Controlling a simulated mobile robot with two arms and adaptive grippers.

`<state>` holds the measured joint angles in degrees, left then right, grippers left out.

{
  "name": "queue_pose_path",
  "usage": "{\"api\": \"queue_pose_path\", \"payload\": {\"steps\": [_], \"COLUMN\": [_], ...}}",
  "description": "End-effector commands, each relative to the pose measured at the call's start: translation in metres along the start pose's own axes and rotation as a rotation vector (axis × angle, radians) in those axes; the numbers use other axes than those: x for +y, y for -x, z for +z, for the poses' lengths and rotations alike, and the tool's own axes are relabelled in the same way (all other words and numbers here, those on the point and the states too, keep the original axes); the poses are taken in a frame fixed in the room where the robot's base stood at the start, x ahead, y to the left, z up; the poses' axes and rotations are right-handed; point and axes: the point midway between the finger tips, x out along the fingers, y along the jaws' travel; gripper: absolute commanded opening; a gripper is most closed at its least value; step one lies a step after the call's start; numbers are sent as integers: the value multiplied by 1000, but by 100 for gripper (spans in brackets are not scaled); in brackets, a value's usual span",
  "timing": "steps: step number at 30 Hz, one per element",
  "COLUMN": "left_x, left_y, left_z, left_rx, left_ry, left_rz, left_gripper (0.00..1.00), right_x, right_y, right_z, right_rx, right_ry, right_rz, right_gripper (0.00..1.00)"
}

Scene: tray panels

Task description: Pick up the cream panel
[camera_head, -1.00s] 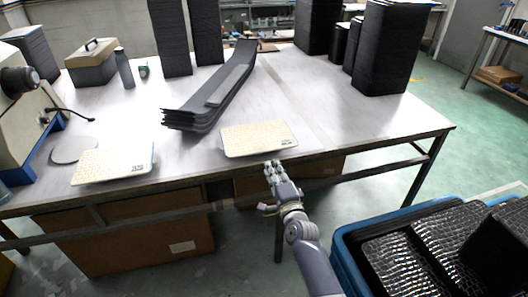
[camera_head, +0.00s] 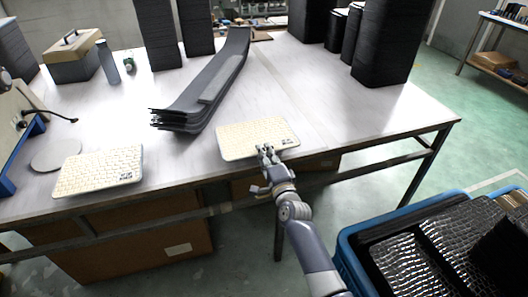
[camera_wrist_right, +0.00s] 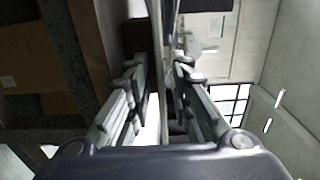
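One cream panel (camera_head: 258,134), with small dark print at its right corner, lies on the grey-white table near the front edge. A second cream panel (camera_head: 100,170) lies farther left on the same table. My right gripper (camera_head: 265,151) is at the front edge of the first panel, its fingertips overlapping that edge in the head view. In the right wrist view, my right gripper's fingers (camera_wrist_right: 159,72) stand apart on either side of a thin strip, which looks like the panel seen edge-on. I see no firm closing on it. My left gripper is not in view.
On the table (camera_head: 330,125) are a curved stack of dark strips (camera_head: 205,95), a toolbox (camera_head: 75,57), a bottle (camera_head: 107,62) and tall dark stacks (camera_head: 388,45). A blue crate (camera_head: 350,240) of dark trays stands front right.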

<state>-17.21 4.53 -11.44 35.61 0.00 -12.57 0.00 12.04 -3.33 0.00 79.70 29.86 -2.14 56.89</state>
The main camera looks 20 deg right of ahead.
Motion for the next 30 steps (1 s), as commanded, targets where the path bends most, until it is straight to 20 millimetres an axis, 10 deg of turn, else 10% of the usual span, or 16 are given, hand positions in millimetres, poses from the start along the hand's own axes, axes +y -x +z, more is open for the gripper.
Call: {"api": "queue_pose_path", "payload": {"steps": [8, 30], "left_x": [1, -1], "left_y": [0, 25], "left_z": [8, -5], "left_rx": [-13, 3], "left_ry": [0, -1], "left_rz": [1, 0], "left_gripper": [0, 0], "right_x": [0, -27], "right_y": [0, 0], "right_z": [0, 0], "right_rx": [0, 0], "right_ry": [0, 0], "right_rz": [-1, -2], "right_gripper": [0, 0]}}
